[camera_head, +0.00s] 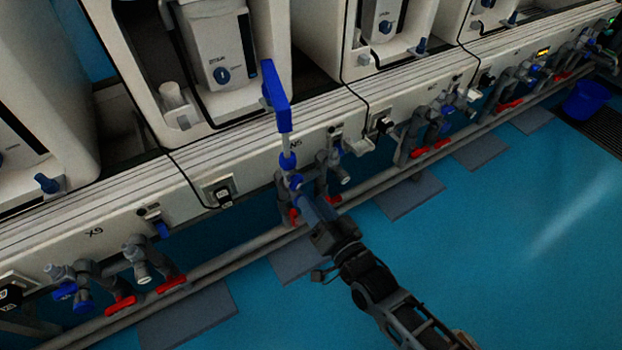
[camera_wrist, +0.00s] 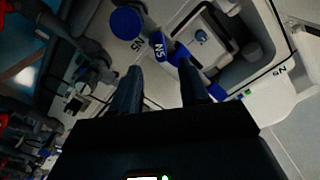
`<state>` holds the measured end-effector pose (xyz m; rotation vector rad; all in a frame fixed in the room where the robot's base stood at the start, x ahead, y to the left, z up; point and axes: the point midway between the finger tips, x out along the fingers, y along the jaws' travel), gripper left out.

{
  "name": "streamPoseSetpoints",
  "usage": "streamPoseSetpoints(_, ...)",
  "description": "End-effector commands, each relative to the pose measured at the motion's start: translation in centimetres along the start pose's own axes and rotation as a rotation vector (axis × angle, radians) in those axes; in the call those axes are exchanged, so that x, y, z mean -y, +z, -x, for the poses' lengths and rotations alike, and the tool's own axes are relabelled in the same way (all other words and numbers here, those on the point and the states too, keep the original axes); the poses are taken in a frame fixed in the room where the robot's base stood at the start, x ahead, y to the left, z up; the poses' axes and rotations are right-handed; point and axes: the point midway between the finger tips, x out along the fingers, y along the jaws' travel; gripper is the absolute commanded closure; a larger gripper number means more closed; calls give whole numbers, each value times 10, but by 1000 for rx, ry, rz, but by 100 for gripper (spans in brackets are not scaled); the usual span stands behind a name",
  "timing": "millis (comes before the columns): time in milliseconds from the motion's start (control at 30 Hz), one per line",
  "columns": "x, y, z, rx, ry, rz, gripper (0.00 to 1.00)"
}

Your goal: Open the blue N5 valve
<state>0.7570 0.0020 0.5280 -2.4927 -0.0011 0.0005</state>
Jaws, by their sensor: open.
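The N5 station is in the middle of the head view, with its label on the white rail. Blue parts stand there: a small blue fitting (camera_head: 288,161) on a thin upright pipe and a larger blue piece (camera_head: 278,97) above it. In the wrist view a blue part marked N5 (camera_wrist: 160,47) lies ahead of my gripper (camera_wrist: 160,82), between the lines of its two fingers, beside a round blue cap (camera_wrist: 126,22). My gripper (camera_head: 304,199) is open and close to the pipework below the blue fitting. I cannot tell whether it touches anything.
Red-handled valves (camera_head: 172,284) and grey pipes run along the rail on both sides. A black cable and socket (camera_head: 219,192) are left of N5. The blue floor (camera_head: 480,250) is open at right; a blue bucket (camera_head: 586,99) stands far right.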

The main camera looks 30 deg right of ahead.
Motion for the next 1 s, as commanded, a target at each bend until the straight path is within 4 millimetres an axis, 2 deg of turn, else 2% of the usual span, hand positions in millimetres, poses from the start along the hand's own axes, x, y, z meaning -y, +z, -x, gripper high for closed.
streamPoseSetpoints(200,-1,1,-35,-2,-1,1,55)
streamPoseSetpoints(400,-1,1,-59,0,-1,4,55)
streamPoseSetpoints(567,0,0,-66,-1,0,4,55)
streamPoseSetpoints(800,0,0,-66,-1,1,4,55)
streamPoseSetpoints(1000,0,0,-66,-1,1,4,74)
